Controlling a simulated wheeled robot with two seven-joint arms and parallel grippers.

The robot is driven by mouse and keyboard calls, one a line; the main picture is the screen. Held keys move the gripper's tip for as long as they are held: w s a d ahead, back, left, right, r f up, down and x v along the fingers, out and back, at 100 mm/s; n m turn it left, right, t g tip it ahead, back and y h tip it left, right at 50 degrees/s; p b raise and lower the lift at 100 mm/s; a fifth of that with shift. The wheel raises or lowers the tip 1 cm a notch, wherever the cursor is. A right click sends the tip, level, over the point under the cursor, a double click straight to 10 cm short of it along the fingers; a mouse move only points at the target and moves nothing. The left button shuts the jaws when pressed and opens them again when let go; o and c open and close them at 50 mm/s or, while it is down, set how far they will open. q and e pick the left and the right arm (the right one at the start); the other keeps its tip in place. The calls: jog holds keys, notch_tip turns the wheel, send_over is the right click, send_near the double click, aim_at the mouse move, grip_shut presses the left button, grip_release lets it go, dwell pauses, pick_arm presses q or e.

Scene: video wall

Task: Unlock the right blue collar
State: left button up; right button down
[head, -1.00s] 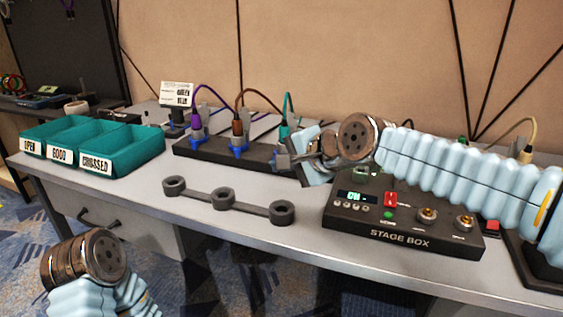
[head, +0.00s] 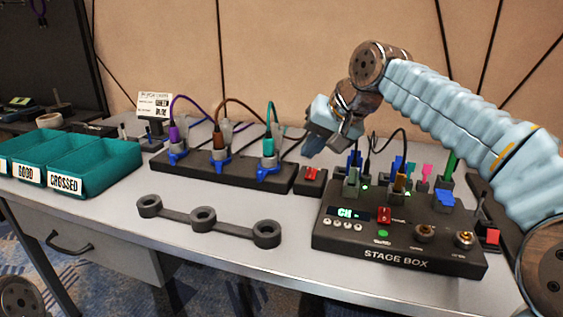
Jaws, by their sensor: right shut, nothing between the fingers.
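The right blue collar (head: 268,171) sits at the foot of the teal plug (head: 268,146), at the right end of a black socket strip. The middle blue collar (head: 218,166) is under the brown plug, and the left blue collar (head: 177,157) is under the purple plug. I cannot tell from the picture whether the right collar is locked. My right gripper (head: 311,151) is shut and empty, to the right of the teal plug, apart from the right collar. My left gripper is out of view.
A black stage box (head: 400,240) with upright coloured plugs stands at the right. A red-button box (head: 311,181) sits beside the strip. A dark three-ring holder (head: 204,218) lies in front. Teal trays (head: 95,168) stand at left. The front table strip is mostly clear.

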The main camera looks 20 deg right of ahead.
aim_at(266, 168)
jog(key=b+x, duration=0.1)
jog(key=x, duration=0.8)
jog(key=shift+w+f, duration=0.15)
jog(key=shift+f, duration=0.25)
jog(key=a, duration=0.1)
jog(key=w+a, duration=0.1)
jog(key=a, duration=0.1)
jog(key=shift+w+a+r, duration=0.1)
jog(key=shift+w+r, duration=0.05)
jog(key=shift+w, duration=0.05)
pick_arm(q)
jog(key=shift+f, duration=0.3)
pick_arm(e)
jog(key=shift+w+a, duration=0.15)
jog(key=shift+a, duration=0.15)
pick_arm(q)
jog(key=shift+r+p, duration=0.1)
jog(key=shift+p, duration=0.2)
